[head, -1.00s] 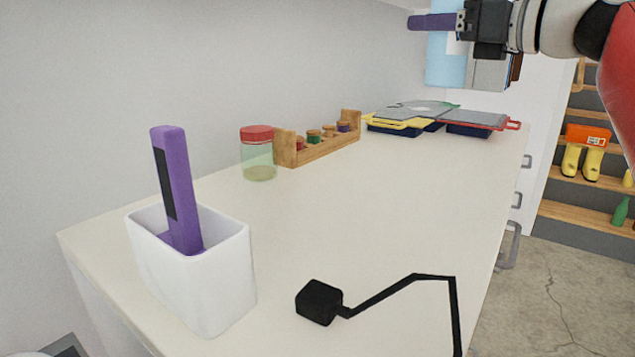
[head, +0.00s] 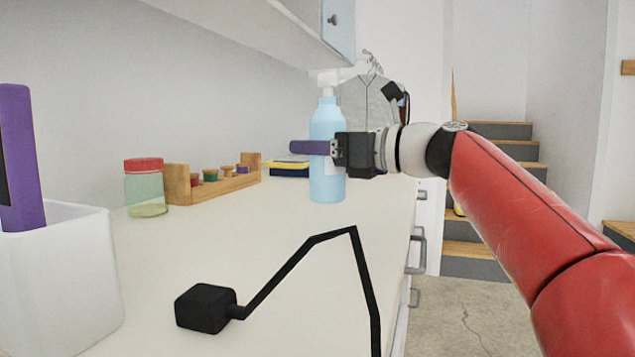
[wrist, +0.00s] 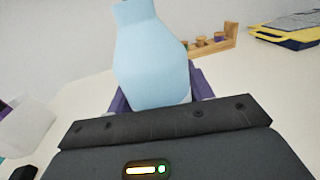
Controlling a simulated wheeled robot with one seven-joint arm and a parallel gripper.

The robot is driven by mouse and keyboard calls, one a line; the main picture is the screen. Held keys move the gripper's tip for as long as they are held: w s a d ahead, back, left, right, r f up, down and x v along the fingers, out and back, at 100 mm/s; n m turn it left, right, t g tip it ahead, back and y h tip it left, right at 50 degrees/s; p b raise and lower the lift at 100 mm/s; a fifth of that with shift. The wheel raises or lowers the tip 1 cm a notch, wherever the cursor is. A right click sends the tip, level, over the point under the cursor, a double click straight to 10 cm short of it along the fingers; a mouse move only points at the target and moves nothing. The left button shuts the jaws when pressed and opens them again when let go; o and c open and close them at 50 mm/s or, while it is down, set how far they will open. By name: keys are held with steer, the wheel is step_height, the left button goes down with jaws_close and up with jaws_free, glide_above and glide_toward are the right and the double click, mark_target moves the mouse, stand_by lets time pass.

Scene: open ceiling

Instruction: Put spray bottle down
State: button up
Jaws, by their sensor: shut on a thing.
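The spray bottle (head: 327,184) is light blue with a white spray head. It stands upright over the countertop (head: 250,235), in the middle of the head view. My gripper (head: 316,147) reaches in from the right with purple fingers shut on the bottle's middle. In the wrist view the bottle (wrist: 150,62) fills the space between the two purple fingers, its top cut off by the frame. I cannot tell whether its base touches the counter.
On the counter are a white holder (head: 60,280) with a purple object, a red-lidded jar (head: 146,188), a wooden rack of small jars (head: 210,186) and, further back, stacked trays (head: 290,168). A black block with a bent strip (head: 205,308) lies in front. An upper cabinet hangs overhead.

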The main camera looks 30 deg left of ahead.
mark_target(318, 169)
step_height(318, 169, down, 4)
steer(key=shift+r+b, duration=0.1)
steer(key=shift+b, duration=0.85)
steer(key=o, duration=1.2)
steer(key=d, duration=1.2)
steer(key=shift+s, duration=0.25)
